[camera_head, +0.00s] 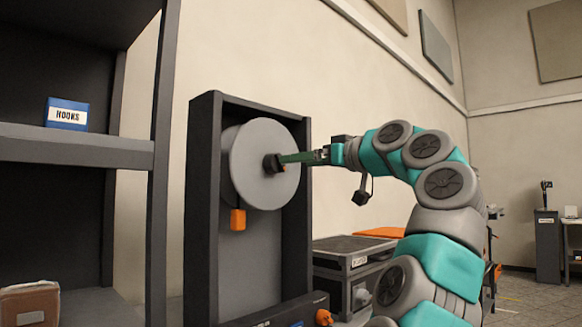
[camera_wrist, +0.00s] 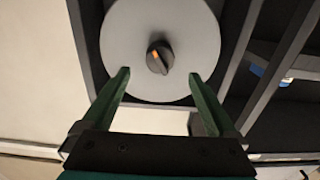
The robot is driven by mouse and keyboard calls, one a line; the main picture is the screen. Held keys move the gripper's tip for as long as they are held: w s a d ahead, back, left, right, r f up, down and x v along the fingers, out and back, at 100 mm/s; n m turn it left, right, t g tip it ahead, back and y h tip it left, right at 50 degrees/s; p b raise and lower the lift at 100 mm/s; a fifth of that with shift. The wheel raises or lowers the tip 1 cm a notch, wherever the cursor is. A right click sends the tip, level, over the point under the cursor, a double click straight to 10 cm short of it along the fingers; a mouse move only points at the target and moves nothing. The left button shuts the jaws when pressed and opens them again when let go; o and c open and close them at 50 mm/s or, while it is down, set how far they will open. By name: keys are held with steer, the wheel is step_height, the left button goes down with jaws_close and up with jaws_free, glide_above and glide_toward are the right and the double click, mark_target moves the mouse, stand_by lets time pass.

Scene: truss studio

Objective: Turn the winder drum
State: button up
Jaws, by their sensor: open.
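The winder drum (camera_head: 258,189) is a grey disc set in a dark upright frame (camera_head: 203,205). A black knob with an orange mark (camera_wrist: 159,57) sits at the centre of the disc. In the head view the knob (camera_head: 271,164) is at the tips of my green gripper fingers. An orange block (camera_head: 238,219) hangs below the disc. In the wrist view the drum (camera_wrist: 125,32) fills the upper middle. My gripper (camera_wrist: 159,80) is open, with its two fingers spread below and to either side of the knob. I cannot tell whether the fingertips touch the disc.
A dark shelf (camera_head: 75,150) with a blue box labelled HOOKS (camera_head: 67,114) stands at the left. A brown box (camera_head: 30,303) is on its lower level. Dark cases (camera_head: 345,262) stand to the right of the drum frame, under my arm. Wall panels hang higher up.

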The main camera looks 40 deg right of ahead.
mark_target(280, 167)
steer(key=shift+w+a+p, duration=0.15)
steer(key=shift+w+p, duration=0.2)
steer(key=shift+w, duration=1.65)
steer(key=shift+w+a+p, duration=0.15)
steer(key=shift+w+p, duration=0.15)
steer(key=shift+w, duration=1.65)
jaws_close()
